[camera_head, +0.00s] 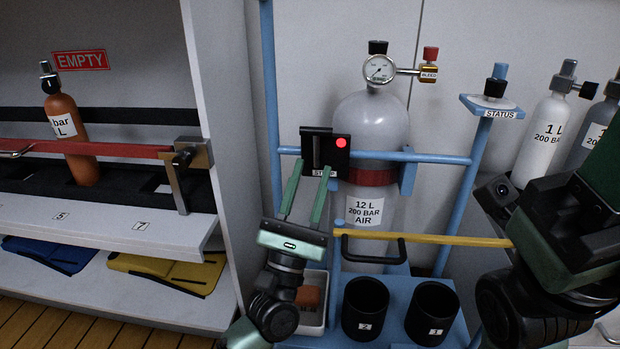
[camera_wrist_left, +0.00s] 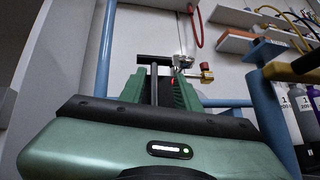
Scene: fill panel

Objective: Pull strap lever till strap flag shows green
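The strap lever unit is a black housing (camera_head: 318,150) with a slot, on the blue rail in front of the large grey cylinder (camera_head: 385,118). Its round strap flag (camera_head: 341,142) shows red. A label below it is partly hidden by my fingers. My left gripper (camera_head: 311,166) is open, its two green fingers pointing up at the housing from below. In the left wrist view, a dark upright bar with a crosspiece (camera_wrist_left: 154,60) shows between the spread fingers (camera_wrist_left: 157,88); I cannot tell whether they touch it. My right arm is at the right edge, its fingertips not visible.
A yellow bar (camera_head: 440,238) with a black handle crosses in front of the cylinder. Two black cups (camera_head: 365,308) stand below it. A pressure gauge (camera_head: 379,69) tops the cylinder. A shelf (camera_head: 110,221) is at left; a blue post (camera_head: 270,100) rises close to my left gripper.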

